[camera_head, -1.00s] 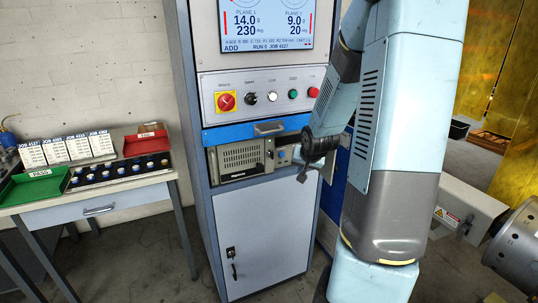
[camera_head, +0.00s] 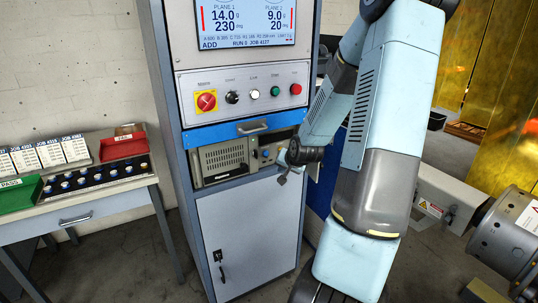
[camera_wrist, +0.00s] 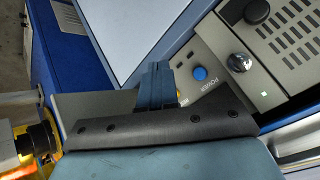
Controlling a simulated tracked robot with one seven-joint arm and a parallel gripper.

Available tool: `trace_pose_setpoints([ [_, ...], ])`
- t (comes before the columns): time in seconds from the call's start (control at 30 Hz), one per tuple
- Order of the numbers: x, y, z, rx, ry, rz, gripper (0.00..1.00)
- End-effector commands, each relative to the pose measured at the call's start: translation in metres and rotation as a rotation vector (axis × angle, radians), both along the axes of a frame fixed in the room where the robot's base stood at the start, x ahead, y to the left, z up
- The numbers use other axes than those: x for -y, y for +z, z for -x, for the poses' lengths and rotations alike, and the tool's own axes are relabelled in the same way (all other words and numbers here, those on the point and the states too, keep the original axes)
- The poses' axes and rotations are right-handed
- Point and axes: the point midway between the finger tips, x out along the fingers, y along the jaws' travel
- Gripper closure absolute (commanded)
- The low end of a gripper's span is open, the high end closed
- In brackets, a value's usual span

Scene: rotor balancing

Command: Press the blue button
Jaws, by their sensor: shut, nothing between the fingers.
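The blue button (camera_wrist: 200,73) is a round cap on a beige equipment panel in the wrist view, beside the printed word POWER. My gripper (camera_wrist: 158,70) is shut and empty, its dark blue fingers just left of the button in the picture and apart from it. How far the fingertips are from the panel is hard to tell. In the head view my gripper (camera_head: 284,174) is at the right side of the beige unit (camera_head: 224,159) in the cabinet.
Above the unit is a control panel with a red emergency stop (camera_head: 206,100), a green button (camera_head: 275,91) and a red button (camera_head: 296,89). A side table (camera_head: 88,216) stands left.

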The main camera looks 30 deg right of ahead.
Motion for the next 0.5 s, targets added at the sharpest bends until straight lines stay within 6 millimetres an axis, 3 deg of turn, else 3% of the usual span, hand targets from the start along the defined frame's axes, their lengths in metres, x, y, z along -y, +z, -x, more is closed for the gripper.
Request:
trace_pose_setpoints([
  [0.5,-0.004,0.0,-0.051,0.0,0.003,-0.001,1.0],
])
